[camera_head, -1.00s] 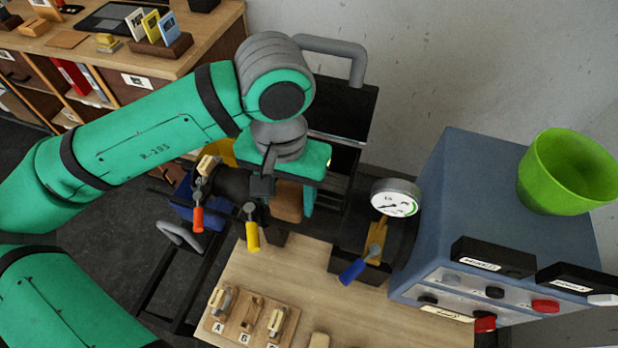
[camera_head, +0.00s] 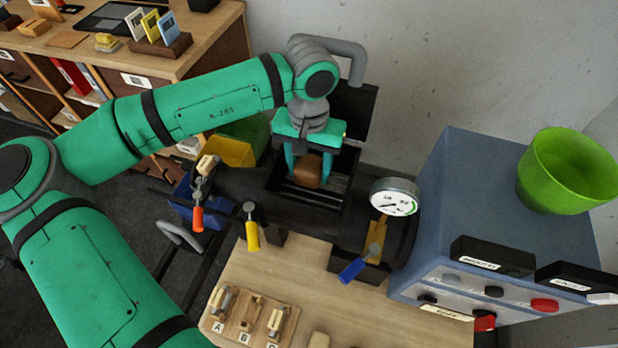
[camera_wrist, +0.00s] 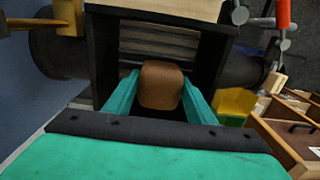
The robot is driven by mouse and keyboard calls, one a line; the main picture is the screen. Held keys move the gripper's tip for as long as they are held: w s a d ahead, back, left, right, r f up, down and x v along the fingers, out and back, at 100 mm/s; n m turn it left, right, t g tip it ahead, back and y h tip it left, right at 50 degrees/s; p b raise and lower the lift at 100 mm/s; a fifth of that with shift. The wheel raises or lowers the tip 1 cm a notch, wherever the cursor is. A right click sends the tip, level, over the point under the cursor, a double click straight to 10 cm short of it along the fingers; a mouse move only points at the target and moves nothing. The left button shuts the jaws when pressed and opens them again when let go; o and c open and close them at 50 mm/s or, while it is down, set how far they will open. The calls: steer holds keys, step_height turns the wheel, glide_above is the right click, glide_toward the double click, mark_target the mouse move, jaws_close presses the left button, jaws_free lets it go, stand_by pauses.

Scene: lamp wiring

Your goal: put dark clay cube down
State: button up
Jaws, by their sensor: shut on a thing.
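The clay cube (camera_head: 308,170) is brown with rounded edges. My gripper (camera_head: 309,172) is shut on it, one teal finger on each side. In the head view the cube is over the open black box-like chamber (camera_head: 345,190), in front of its raised lid. In the wrist view the cube (camera_wrist: 160,85) sits between the fingertips, with the chamber's dark walls on both sides and slats beyond it. I cannot tell whether the cube touches the slats.
A round gauge (camera_head: 395,197) stands right of the chamber. Red (camera_head: 198,218), yellow (camera_head: 252,236) and blue (camera_head: 352,270) handles stick out in front. A blue cabinet (camera_head: 460,190) with a green bowl (camera_head: 568,170) is at right. Yellow and blue bins are at left.

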steer(key=shift+f, duration=2.4)
steer(key=shift+f, duration=0.15)
steer(key=o, duration=1.5)
step_height(320, 180, up, 12)
steer(key=shift+r, duration=0.15)
